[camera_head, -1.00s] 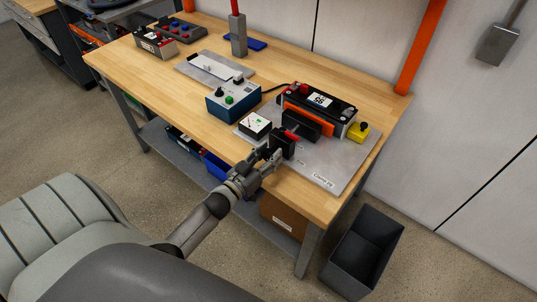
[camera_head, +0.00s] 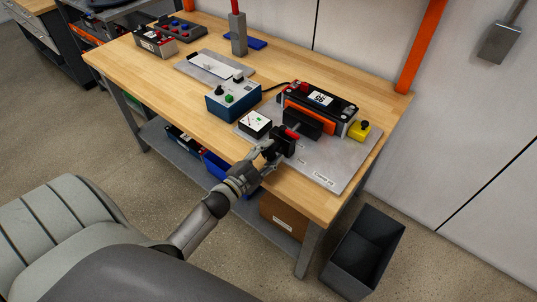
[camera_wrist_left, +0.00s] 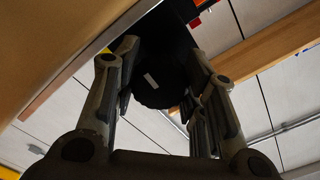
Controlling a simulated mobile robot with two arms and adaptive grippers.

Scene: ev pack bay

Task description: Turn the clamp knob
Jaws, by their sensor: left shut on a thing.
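The black clamp knob (camera_wrist_left: 158,85), with a short white mark on its face, is between the two fingers of my left gripper (camera_wrist_left: 166,66) in the left wrist view. The fingers are shut on its sides. In the head view, my left gripper (camera_head: 266,153) is at the front edge of the bench, and the knob is largely hidden there. The clamp's black block (camera_head: 284,143) has a red part (camera_head: 292,133) above it. A black pad (camera_head: 302,123) stands before the orange and black battery module (camera_head: 322,102). My right gripper is not in view.
The clamp stands on a grey metal plate (camera_head: 325,165). A white-faced meter (camera_head: 255,122), a blue box with buttons (camera_head: 232,100) and a yellow box (camera_head: 360,129) are close by. A dark bin (camera_head: 365,250) stands on the floor at right.

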